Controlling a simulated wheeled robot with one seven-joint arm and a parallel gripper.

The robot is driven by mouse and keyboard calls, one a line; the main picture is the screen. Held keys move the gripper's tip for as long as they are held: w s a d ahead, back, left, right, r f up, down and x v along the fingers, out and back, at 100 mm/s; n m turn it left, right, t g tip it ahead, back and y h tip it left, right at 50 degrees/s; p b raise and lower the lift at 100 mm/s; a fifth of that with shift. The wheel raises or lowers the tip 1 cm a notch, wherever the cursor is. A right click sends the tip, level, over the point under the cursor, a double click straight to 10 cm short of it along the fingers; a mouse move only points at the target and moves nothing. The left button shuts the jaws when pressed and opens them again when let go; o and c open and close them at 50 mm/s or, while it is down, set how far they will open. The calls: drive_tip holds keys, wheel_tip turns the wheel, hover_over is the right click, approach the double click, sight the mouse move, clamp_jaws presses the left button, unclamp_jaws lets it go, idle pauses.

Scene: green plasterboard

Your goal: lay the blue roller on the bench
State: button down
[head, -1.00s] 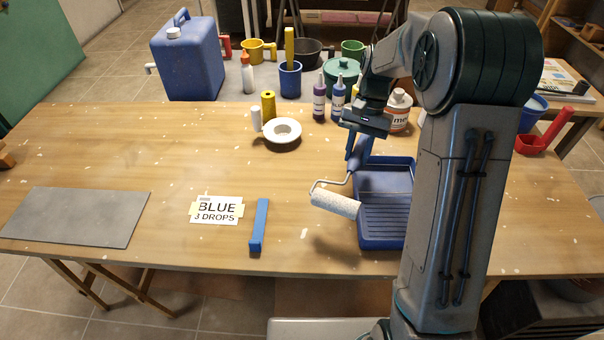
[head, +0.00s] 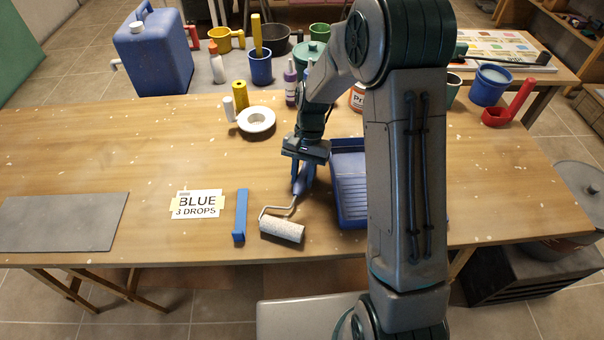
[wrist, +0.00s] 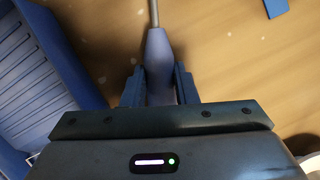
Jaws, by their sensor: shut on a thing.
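The blue roller (head: 283,230) has a speckled white sleeve, a bent metal rod and a blue handle. My gripper (head: 303,178) is shut on its handle, which points up into the jaws. In the wrist view the handle (wrist: 158,62) sits between the two fingers (wrist: 160,88). The sleeve is low over the bench (head: 130,130), left of the blue paint tray (head: 349,185); I cannot tell whether it touches the wood. My arm hides the tray's right part.
A blue bar (head: 240,215) lies just left of the roller. A card reading "BLUE 3 DROPS" (head: 198,204) and a grey sheet (head: 60,222) lie further left. The bench's left middle is clear.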

drive_tip(key=shift+f, duration=0.1)
drive_tip(key=c, duration=1.1)
unclamp_jaws()
drive_tip(key=shift+c, duration=0.2)
drive_tip(key=b+v, duration=0.1)
drive_tip(key=v, duration=1)
drive_tip(key=s+d+r+n+t+h, duration=0.1)
drive_tip(key=s+d+r+n+t, duration=0.1)
drive_tip(key=s, duration=0.8)
drive_tip(key=s+d+r+n+t, duration=0.2)
drive_tip(key=s+d+r+t, duration=0.2)
drive_tip(key=s, duration=0.6)
drive_tip(key=shift+s+d+r+n+t+h, duration=0.4)
drive_tip(key=shift+d+r, duration=0.25)
drive_tip(key=shift+d, duration=0.35)
